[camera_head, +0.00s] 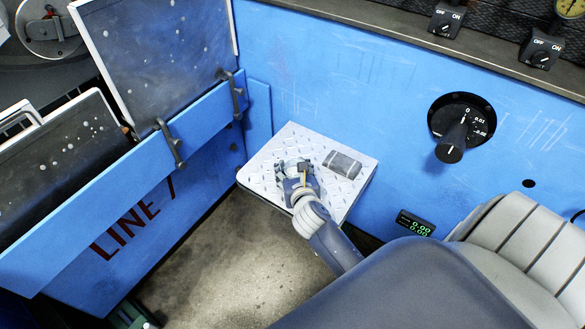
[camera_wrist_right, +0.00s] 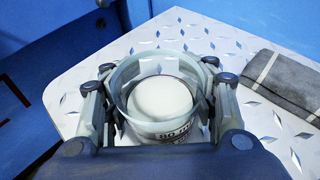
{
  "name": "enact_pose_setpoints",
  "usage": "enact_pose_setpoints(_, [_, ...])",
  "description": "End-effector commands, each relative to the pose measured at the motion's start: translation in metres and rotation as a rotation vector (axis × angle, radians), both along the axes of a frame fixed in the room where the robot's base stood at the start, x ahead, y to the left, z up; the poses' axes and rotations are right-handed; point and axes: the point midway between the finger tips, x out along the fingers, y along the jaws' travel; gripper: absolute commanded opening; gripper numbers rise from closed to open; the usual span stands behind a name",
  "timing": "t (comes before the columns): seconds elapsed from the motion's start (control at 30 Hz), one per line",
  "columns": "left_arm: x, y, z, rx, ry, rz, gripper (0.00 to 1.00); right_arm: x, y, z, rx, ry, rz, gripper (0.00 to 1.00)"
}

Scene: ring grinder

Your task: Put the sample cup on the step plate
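The step plate (camera_head: 262,180) is a pale metal plate with raised tread marks, set in the corner between two blue panels. My right gripper (camera_head: 293,168) is over its left half, pointing away from me. In the right wrist view the sample cup (camera_wrist_right: 165,128) is a clear, upright cup with dark print and a white round content. The fingers close on it from both sides. The gripper hides its lower part, so I cannot tell whether its base touches the plate. My left gripper is not in view.
A folded grey cloth with pale stripes (camera_head: 342,163) lies on the plate's right part, apart from the cup. The blue wall (camera_head: 340,80) rises behind the plate, and the blue LINE 7 panel (camera_head: 125,220) stands to the left. A black dial knob (camera_head: 453,143) sticks out at right.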

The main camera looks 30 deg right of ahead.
Motion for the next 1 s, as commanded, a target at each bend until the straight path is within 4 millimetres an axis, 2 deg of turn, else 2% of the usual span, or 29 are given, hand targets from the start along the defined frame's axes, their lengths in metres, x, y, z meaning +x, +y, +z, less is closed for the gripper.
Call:
enact_pose_setpoints(0.4, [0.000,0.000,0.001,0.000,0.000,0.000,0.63,0.000,0.000,0.004,0.000,-0.001,0.000,0.61])
enact_pose_setpoints(0.5, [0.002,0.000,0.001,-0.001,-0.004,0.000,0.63,-0.006,0.003,0.006,0.000,0.001,0.000,0.61])
enact_pose_setpoints(0.67, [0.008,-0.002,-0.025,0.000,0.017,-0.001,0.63,-0.024,0.010,0.015,0.001,0.002,0.000,0.61])
enact_pose_setpoints(1.0, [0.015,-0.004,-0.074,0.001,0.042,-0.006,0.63,-0.075,0.031,0.037,0.001,0.002,0.000,0.61])
